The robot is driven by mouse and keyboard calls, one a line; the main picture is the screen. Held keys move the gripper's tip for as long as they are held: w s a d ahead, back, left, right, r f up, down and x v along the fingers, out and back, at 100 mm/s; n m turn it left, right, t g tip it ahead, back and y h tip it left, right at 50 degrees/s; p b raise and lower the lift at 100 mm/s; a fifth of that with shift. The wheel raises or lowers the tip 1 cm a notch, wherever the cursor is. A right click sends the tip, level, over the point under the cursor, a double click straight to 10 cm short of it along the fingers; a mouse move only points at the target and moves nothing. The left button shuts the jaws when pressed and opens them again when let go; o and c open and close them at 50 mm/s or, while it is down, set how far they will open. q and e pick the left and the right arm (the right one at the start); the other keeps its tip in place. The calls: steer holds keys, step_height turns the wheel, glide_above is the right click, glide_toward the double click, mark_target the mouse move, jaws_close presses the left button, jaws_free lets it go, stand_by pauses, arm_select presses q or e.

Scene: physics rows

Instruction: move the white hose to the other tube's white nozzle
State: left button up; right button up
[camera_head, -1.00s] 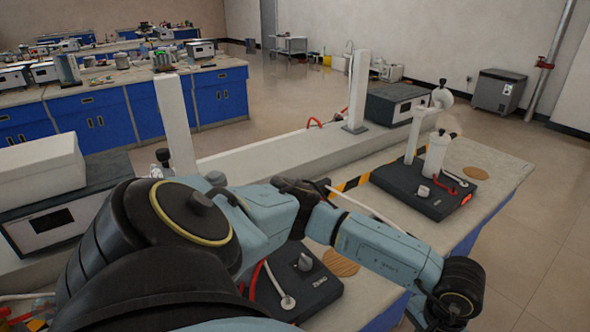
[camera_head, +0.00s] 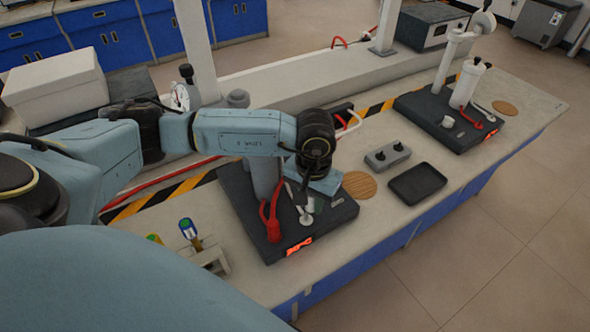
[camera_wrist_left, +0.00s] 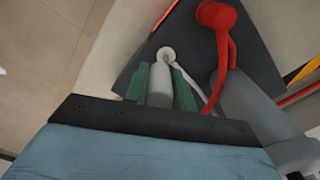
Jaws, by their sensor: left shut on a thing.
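My left gripper (camera_wrist_left: 159,88) is low over the near black base (camera_head: 335,215), with green fingertips on both sides of a pale grey cylindrical piece (camera_wrist_left: 158,92). The other tube's white column (camera_head: 466,87) stands on the far black base (camera_head: 425,107), with a white hose (camera_head: 485,110) there. My right gripper is not in view.
A small grey box with knobs (camera_head: 388,157) and a black tray (camera_head: 417,183) lie between the bases. Round wooden pads (camera_head: 360,185) lie nearby. A small rack with bottles (camera_head: 205,250) stands at the left front. The bench's front edge is close.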

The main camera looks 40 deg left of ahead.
mark_target(306, 214)
arm_select(q)
steer(key=shift+w+a+r, duration=0.3)
steer(key=shift+a+r, duration=0.3)
steer(key=shift+r, duration=0.2)
steer(key=shift+f+b, duration=0.3)
steer(key=shift+f, duration=0.35)
step_height(306, 214, down, 2)
steer(key=shift+f+b, duration=0.25)
steer(key=shift+b, duration=0.4)
steer(key=shift+f, duration=0.35)
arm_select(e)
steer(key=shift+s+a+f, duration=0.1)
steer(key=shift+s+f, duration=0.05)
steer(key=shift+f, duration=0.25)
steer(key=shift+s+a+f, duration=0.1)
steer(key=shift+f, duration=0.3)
arm_select(q)
steer(key=shift+f+b, duration=0.25)
steer(key=shift+b, duration=0.2)
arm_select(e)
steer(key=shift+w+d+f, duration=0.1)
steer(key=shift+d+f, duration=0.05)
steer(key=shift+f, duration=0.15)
